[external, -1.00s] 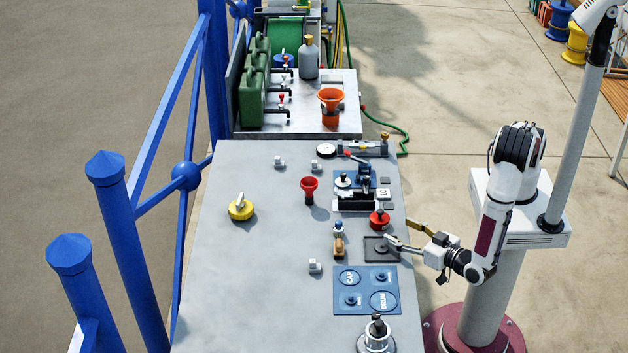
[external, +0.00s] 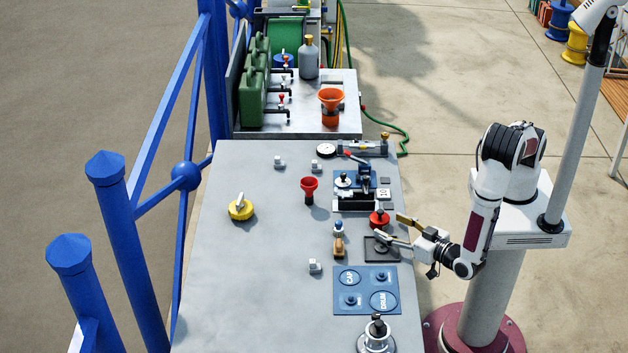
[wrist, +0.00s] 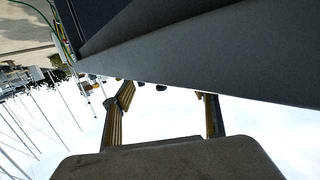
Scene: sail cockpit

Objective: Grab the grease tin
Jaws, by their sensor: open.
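No item is clearly marked as the grease tin. A low round red item with a dark knob on top (external: 379,219) stands near the right edge of the grey bench and may be it. My gripper (external: 389,226) is open and empty, reaching in from the right over the bench edge. Its fingers are just in front of and beside the red item, above a dark square pad (external: 381,252). Whether a finger touches the red item, I cannot tell. In the wrist view the two fingers (wrist: 166,93) are spread apart with no tin visible between them.
A small tan-and-blue item (external: 338,241) stands left of the fingers. A red funnel (external: 309,188) stands farther left. The bench's left part is mostly clear.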

